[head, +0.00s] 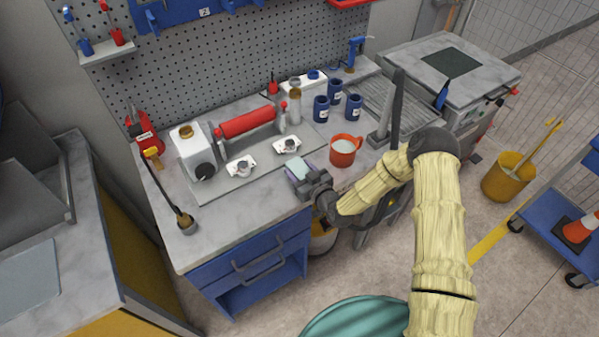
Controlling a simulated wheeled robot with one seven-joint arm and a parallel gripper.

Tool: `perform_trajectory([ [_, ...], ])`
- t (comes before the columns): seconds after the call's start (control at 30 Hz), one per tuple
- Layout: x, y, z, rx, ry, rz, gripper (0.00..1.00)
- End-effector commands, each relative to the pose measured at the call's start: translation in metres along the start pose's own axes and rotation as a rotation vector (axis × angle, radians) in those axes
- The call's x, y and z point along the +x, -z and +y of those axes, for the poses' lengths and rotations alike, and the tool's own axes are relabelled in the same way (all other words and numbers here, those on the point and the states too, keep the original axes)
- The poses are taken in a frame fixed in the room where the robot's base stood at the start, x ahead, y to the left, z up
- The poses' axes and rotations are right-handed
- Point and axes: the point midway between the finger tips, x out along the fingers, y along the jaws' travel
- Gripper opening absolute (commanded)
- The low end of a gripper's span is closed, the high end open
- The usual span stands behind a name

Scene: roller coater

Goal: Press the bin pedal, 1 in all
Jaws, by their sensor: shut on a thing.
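My gripper (303,182) is over the front edge of the workbench, left of the red mug. It is shut on a small pale green and mauve block (297,166), mostly hidden by the jaws. A yellow round container (322,242) stands on the floor under the bench, largely hidden behind my arm and the drawer unit; I cannot tell if it is the bin. No pedal can be made out.
On the bench (235,195) are a red mug (343,153), a red roller (247,121), several blue cans and a brush (184,218). A yellow bucket (507,182) and blue cart (556,218) stand right. Floor between arm and bucket is clear.

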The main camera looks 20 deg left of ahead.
Motion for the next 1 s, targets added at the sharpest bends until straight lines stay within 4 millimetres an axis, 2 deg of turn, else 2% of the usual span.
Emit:
perform_trajectory([
  [0.6,-0.012,0.084,-0.001,-0.004,0.002,0.002,0.27],
  [0.77,-0.014,0.092,-0.001,-0.001,0.001,0.001,0.27],
  [1.0,-0.014,0.093,-0.002,-0.001,0.004,0.0,0.27],
])
